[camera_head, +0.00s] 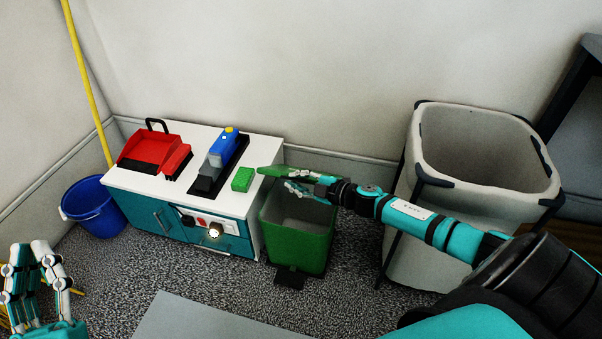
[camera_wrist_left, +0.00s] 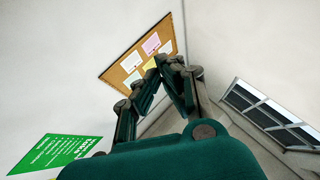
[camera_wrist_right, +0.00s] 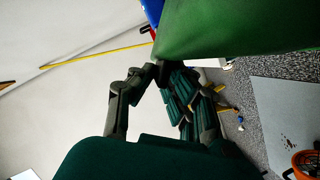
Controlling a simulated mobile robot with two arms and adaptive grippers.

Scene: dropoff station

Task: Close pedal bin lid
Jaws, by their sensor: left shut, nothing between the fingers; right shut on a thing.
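The green pedal bin (camera_head: 297,248) stands on the floor beside the white cabinet, with its black pedal (camera_head: 289,277) at the front. Its opening shows, so the lid is not down. The green lid (camera_head: 271,170) is raised at the back of the bin, partly hidden behind my right gripper (camera_head: 292,187). My right gripper is shut on the lid above the opening. In the right wrist view a large green panel (camera_wrist_right: 240,28) lies right at its fingertips (camera_wrist_right: 155,70). My left gripper (camera_head: 30,250) is shut and empty at the lower left, far from the bin.
The white cabinet (camera_head: 255,205) carries a red dustpan (camera_head: 155,150), a blue device (camera_head: 222,145) and a green sponge (camera_head: 243,179). A blue bucket (camera_head: 95,208) stands left. A tall light hamper (camera_head: 425,225) stands right of the bin, under my right arm.

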